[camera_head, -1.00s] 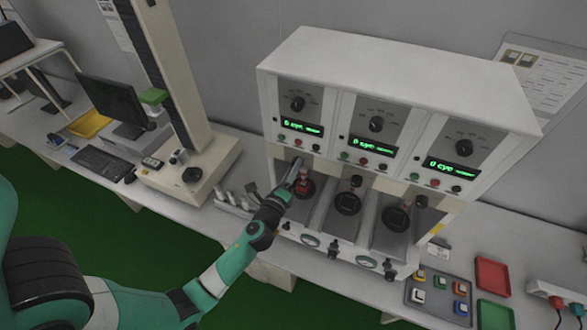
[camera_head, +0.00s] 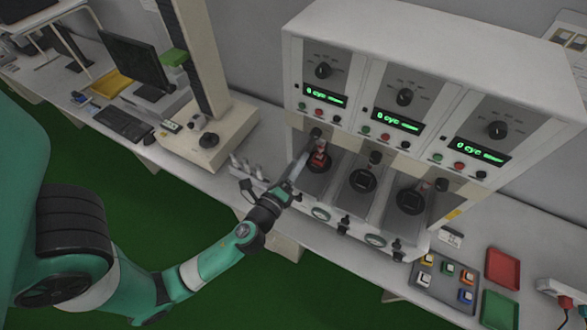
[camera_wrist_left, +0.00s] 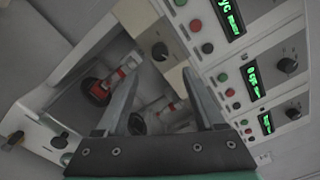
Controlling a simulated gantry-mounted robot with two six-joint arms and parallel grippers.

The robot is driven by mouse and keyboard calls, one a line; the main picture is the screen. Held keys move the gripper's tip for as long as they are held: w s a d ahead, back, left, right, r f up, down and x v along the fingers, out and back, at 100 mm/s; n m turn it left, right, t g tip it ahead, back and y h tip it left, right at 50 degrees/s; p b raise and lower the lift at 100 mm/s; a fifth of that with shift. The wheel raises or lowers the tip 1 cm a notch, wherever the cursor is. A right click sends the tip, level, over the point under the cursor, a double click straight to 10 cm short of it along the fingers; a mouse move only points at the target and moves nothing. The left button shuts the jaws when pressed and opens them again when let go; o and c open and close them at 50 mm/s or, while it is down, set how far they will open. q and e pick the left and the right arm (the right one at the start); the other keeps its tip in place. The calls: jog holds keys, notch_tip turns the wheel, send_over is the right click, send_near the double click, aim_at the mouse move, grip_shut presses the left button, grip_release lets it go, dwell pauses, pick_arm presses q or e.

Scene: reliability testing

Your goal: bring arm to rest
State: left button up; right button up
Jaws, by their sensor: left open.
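My left gripper (camera_head: 297,172) is at the front of the white test machine, beside its left station. It is open, and its two fingers (camera_wrist_left: 158,85) stand apart with nothing held between them in the left wrist view. A red part (camera_head: 319,158) sits in the round black holder of the left station, apart from the fingers; a red part also shows in the wrist view (camera_wrist_left: 100,90). My left arm (camera_head: 215,262) reaches in from the lower left. My right gripper is in neither view.
The white test machine (camera_head: 430,50) has three stations with green displays. A tray of small coloured switches (camera_head: 447,281), a red tray (camera_head: 503,268) and a green tray (camera_head: 499,308) lie at right. A tall column stand (camera_head: 215,135), keyboard and monitor (camera_head: 132,58) are at left.

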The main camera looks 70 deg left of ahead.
pick_arm(q)
jog(key=shift+v, duration=0.9)
jog(key=shift+r, duration=0.1)
